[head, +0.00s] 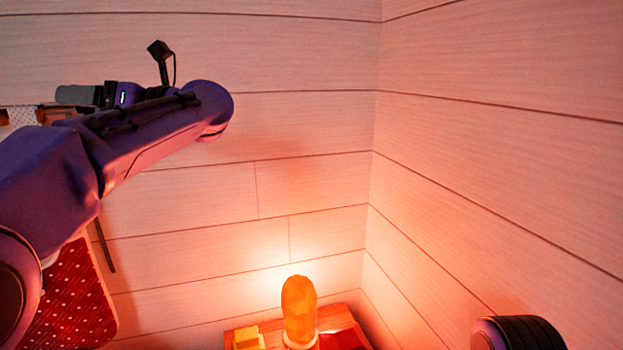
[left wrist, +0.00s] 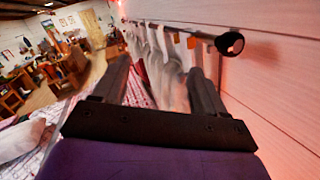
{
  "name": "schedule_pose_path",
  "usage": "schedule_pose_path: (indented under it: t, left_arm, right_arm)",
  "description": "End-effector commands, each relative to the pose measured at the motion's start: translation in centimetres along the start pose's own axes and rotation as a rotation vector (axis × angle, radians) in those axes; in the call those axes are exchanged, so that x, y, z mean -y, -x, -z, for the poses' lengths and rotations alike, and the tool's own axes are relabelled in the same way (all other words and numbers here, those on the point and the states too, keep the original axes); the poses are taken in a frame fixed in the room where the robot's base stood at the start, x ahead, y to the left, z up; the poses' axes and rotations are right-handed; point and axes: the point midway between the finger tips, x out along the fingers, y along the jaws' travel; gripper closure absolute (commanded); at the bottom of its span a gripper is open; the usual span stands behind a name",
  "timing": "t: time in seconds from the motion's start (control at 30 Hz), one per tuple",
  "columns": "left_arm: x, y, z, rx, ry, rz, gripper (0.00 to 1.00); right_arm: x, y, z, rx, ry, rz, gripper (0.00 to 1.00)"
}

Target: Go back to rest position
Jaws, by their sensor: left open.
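My left arm (head: 150,125) comes in from the left in the head view, raised and bent in front of the wall. Its gripper is hard to make out there, turned away toward the left. In the left wrist view my left gripper (left wrist: 160,68) is open, with its two dark fingers spread apart and nothing held between them. Pale hanging cloths (left wrist: 172,80) show beyond the fingers. My right gripper is not in view.
A lit orange lamp (head: 299,310) stands on a small wooden table (head: 338,318) in the corner, beside a yellow object (head: 247,338). Plank walls (head: 480,130) close in behind and right. A rail (left wrist: 185,30) with a dark end runs close above the left gripper. Red dotted fabric (head: 68,300) lies lower left.

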Motion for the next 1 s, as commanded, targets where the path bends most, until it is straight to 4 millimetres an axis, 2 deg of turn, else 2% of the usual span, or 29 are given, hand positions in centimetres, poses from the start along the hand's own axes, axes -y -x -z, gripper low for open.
schedule_pose_path:
  t: [0.17, 0.27, 0.37, 0.47, 0.53, 0.67, 0.77, 0.8, 0.87, 1.0]
  left_arm:
    - [1.7, 0.1, 0.1, 0.13, -0.178, -0.002, 0.28]
    - [3.7, 0.4, 1.1, 0.227, -0.331, -0.001, 0.28]
    - [6.4, 0.7, 2.9, 0.331, -0.508, 0.005, 0.28]
    - [9.3, 1.2, 5.4, 0.43, -0.685, 0.019, 0.28]
    - [11.5, 1.6, 7.8, 0.504, -0.82, 0.033, 0.28]
    - [16.2, 2.8, 14.6, 0.666, -1.119, 0.087, 0.28]
    - [19.2, 3.9, 21.2, 0.796, -1.352, 0.148, 0.28]
    - [20.1, 4.4, 24.0, 0.845, -1.438, 0.177, 0.28]
    - [21.1, 5.1, 28.2, 0.919, -1.56, 0.223, 0.28]
    - [21.9, 6.9, 38.3, 1.079, -1.819, 0.353, 0.28]
  right_arm:
    - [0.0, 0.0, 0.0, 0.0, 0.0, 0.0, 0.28]
    - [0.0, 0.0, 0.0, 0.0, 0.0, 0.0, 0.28]
    - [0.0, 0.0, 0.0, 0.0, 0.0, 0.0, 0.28]
    - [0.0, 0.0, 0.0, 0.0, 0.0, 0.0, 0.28]
    - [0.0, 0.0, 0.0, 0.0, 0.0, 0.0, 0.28]
    - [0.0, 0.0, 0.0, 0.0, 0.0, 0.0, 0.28]
    - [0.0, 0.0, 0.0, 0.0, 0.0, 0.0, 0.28]
    - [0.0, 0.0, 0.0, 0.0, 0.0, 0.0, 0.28]
    - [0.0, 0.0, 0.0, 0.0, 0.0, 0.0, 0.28]
    - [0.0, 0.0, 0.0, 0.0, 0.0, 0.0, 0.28]
